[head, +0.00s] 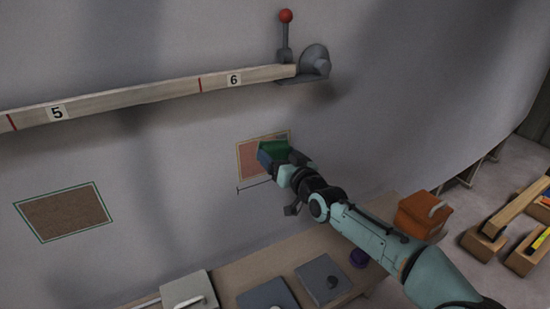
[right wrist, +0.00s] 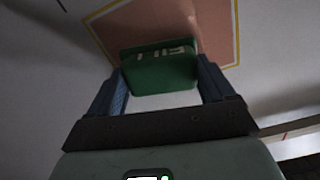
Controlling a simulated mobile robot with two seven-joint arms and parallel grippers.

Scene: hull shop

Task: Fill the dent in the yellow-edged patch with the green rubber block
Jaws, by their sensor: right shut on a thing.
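The yellow-edged patch (head: 250,162) is a pinkish-red panel on the grey hull wall, right of centre in the head view. It also fills much of the top of the right wrist view (right wrist: 112,32). My right gripper (head: 277,158) is shut on the green rubber block (right wrist: 160,72), with one blue finger on each side of it. The block (head: 274,149) is in front of the patch. I cannot tell whether it touches the surface. The block and gripper hide part of the patch, and I cannot make out the dent. My left gripper is not in view.
A green-edged brown patch (head: 65,211) is on the wall at left. A numbered wooden batten (head: 150,95) runs above, ending at a clamp with a red knob (head: 285,16). A bench (head: 240,272) below holds grey-lidded boxes (head: 268,297) and an orange box (head: 424,215).

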